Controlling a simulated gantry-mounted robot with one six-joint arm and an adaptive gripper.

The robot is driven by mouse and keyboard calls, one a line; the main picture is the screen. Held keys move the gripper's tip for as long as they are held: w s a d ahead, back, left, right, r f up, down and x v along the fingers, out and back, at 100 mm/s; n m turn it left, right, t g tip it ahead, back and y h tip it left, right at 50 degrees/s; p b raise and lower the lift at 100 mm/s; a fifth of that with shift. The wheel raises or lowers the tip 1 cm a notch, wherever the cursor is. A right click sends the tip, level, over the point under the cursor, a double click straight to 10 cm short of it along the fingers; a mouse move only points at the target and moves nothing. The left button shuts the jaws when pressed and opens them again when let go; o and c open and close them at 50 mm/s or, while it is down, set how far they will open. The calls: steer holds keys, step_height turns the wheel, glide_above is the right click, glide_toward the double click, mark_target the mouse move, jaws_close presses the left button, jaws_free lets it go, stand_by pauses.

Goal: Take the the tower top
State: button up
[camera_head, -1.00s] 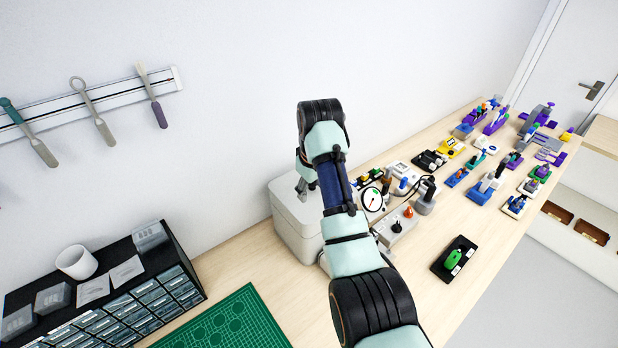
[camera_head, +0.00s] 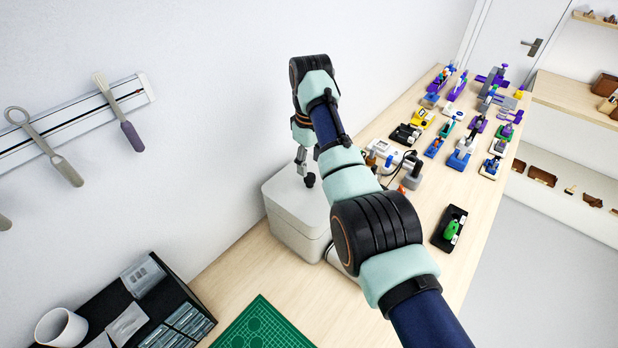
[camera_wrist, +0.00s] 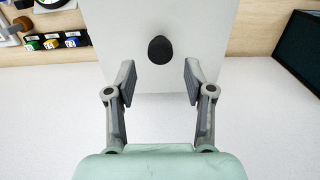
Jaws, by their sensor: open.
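A light grey box (camera_head: 292,235) with a flat lid stands on the bench by the wall. A dark rounded knob (camera_wrist: 161,50) rises from its light top; it also shows in the head view (camera_head: 310,180). This lidded box is the only tower-like thing I make out, and I cannot be sure that its lid is the tower top. My gripper (camera_wrist: 158,80) is open and empty above the lid, pointing down. In the wrist view the knob lies between the lines of the two fingers, slightly beyond their tips, apart from both. My gripper also shows in the head view (camera_head: 304,172).
The wall is close behind the box. A green cutting mat (camera_head: 262,328) lies in front, with a black organiser (camera_head: 180,290) and white mug (camera_head: 61,328) to the left. Several small fixtures crowd the bench to the right, including a black tray (camera_head: 437,240) holding a green piece.

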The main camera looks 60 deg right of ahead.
mark_target(310, 176)
steer(key=shift+f, duration=2.3)
jaws_close()
step_height(310, 176, up, 10)
